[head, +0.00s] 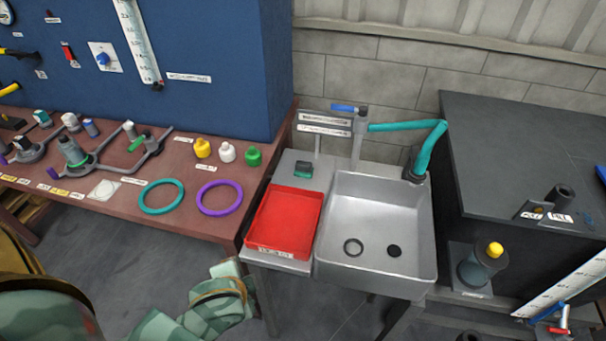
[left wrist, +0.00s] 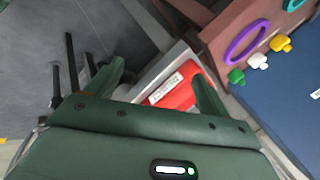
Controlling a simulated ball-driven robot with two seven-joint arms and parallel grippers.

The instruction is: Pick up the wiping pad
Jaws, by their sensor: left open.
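A small dark block with a green layer, which looks like the wiping pad (head: 303,169), lies on the grey counter left of the sink, just behind the red tray. In the left wrist view I cannot make it out. My left gripper (left wrist: 162,82) is open, its two dark green fingers apart with nothing held between them. The red tray (left wrist: 178,92) shows beyond and between the fingers. In the head view my camouflage-green left arm comes in at the bottom, in front of the bench and well short of the pad. My right gripper is not in view.
The red tray (head: 284,218) stands in front of the pad, and the sink basin (head: 410,220) is to its right. A tap with a teal hose (head: 405,127) rises behind. Teal and purple rings (head: 220,198) and small coloured bottles (head: 203,148) sit on the brown bench.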

